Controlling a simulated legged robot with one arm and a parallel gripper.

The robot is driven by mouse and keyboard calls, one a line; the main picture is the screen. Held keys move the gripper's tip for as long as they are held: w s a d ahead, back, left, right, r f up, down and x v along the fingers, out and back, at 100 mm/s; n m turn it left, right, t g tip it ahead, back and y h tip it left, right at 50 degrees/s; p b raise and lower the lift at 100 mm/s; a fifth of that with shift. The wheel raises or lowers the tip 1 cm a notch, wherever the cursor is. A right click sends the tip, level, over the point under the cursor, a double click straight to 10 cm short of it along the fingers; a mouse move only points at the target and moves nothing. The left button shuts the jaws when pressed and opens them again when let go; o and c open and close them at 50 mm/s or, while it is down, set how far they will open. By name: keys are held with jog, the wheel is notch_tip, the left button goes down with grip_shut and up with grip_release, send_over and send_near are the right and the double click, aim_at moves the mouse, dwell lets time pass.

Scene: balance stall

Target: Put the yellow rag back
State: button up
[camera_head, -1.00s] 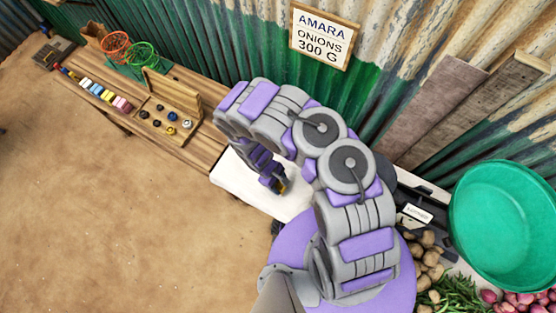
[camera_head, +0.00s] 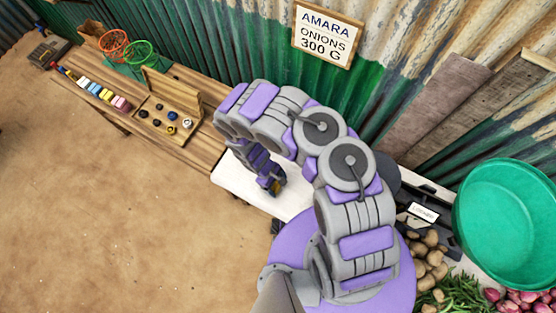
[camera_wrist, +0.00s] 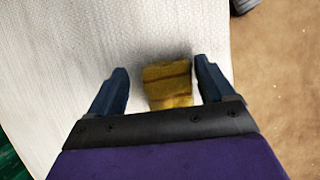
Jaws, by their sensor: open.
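The yellow rag (camera_wrist: 168,85), with darker stripes, lies on a white surface in the wrist view. It sits between the two blue fingers of my gripper (camera_wrist: 160,82), with a gap on each side. The gripper is open, and neither finger touches the rag in the picture. In the head view my gripper (camera_head: 272,188) is low over the white surface (camera_head: 242,182), and only a small bit of yellow shows beside it. The near end of the rag is hidden by the gripper body.
A wooden bench (camera_head: 190,150) to the left bears an open box of round weights (camera_head: 160,115), coloured blocks (camera_head: 108,95) and wire baskets (camera_head: 139,52). A green basin (camera_head: 508,215), potatoes (camera_head: 428,255) and onions (camera_head: 510,300) are at right. A corrugated wall stands behind.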

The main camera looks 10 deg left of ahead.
jog(key=p+v, duration=0.1)
jog(key=v, duration=0.1)
jog(key=a+p+v, duration=0.1)
jog(key=v, duration=0.2)
jog(key=shift+a, duration=0.15)
jog(key=w+d+r+m, duration=0.3)
jog(key=d+r, duration=0.1)
jog(key=r, duration=0.7)
jog(key=w+d+r+m, duration=0.2)
jog(key=d+r, duration=0.2)
jog(key=r, duration=0.7)
jog(key=w+d+r+m, duration=0.3)
jog(key=d+r, duration=0.1)
jog(key=r, duration=0.8)
jog(key=s+d+r+m+y, duration=0.25)
jog(key=s+d+r, duration=0.35)
jog(key=r, duration=0.4)
jog(key=s+d+r+m+y, duration=0.1)
jog(key=s+r, duration=0.3)
jog(key=s, duration=0.4)
jog(key=s+d+r+m, duration=0.2)
jog(key=s+r, duration=0.3)
jog(key=s, duration=0.3)
jog(key=shift+y+p, duration=0.35)
